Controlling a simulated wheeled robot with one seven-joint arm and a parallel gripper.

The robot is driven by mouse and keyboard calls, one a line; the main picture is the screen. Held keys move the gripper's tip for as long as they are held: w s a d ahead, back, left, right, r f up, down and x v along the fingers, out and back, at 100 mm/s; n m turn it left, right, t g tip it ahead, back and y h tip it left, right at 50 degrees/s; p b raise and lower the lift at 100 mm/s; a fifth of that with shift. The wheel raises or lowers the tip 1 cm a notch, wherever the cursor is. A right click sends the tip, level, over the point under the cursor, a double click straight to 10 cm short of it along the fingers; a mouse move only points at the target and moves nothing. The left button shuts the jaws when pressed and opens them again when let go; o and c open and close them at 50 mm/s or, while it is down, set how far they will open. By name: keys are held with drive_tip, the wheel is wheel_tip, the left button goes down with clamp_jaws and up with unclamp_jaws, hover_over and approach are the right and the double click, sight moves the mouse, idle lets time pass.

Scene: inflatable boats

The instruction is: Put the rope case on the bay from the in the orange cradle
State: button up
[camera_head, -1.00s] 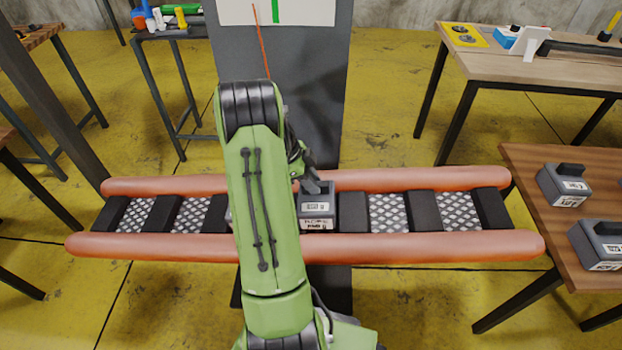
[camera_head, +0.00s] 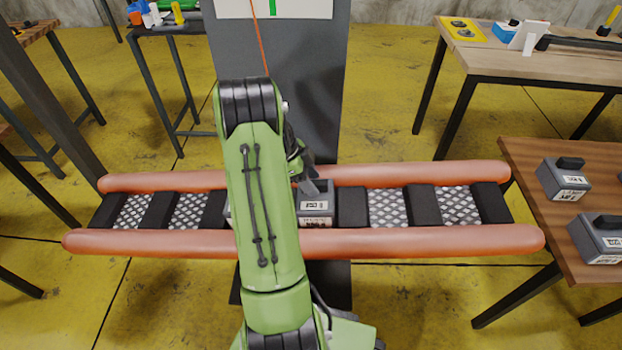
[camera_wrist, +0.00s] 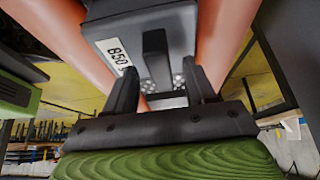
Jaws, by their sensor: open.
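The orange cradle has two long orange tubes (camera_head: 420,241) with black crossbars and mesh bays (camera_head: 388,207) between them. A grey case (camera_head: 317,207) with white labels sits in the middle of the cradle, just right of my arm; its lettering is too small to read surely. My gripper (camera_head: 311,180) is at the top of this case, partly hidden by my arm. In the wrist view my gripper (camera_wrist: 160,88) is open, one finger on each side of a dark upright handle. The grey case (camera_wrist: 110,50) shows beyond, with a label like "B50".
Two more grey cases, one farther back (camera_head: 564,180) and one nearer (camera_head: 597,238), stand on the wooden table (camera_head: 545,210) at right. A pale edge left of my arm may be another case. The two mesh bays at each end of the cradle are empty.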

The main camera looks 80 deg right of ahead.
drive_tip(key=p+v, duration=0.5)
drive_tip(key=v, duration=1)
drive_tip(key=shift+w+r, duration=0.25)
drive_tip(key=shift+r, duration=0.05)
drive_tip(key=w+a+r+n+t+h+p, duration=0.1)
drive_tip(key=w+a+r+n+t+p, duration=0.1)
drive_tip(key=w+a+r+n, duration=0.4)
drive_tip(key=w+a+r+n+t+h+p, duration=0.1)
drive_tip(key=w+a+r+n+t+p, duration=0.15)
drive_tip(key=a+r+n, duration=0.65)
drive_tip(key=s+a+r+n+t+y+p, duration=0.1)
drive_tip(key=s+a+r+n+t, duration=0.1)
drive_tip(key=a+n, duration=0.7)
drive_tip(key=s+a+r+n+t+y+p, duration=0.2)
drive_tip(key=s+a+n+t, duration=0.2)
drive_tip(key=a+n, duration=0.5)
drive_tip(key=s+a, duration=0.1)
drive_tip(key=a, duration=0.5)
drive_tip(key=shift+a+r, duration=0.15)
drive_tip(key=shift+a, duration=0.25)
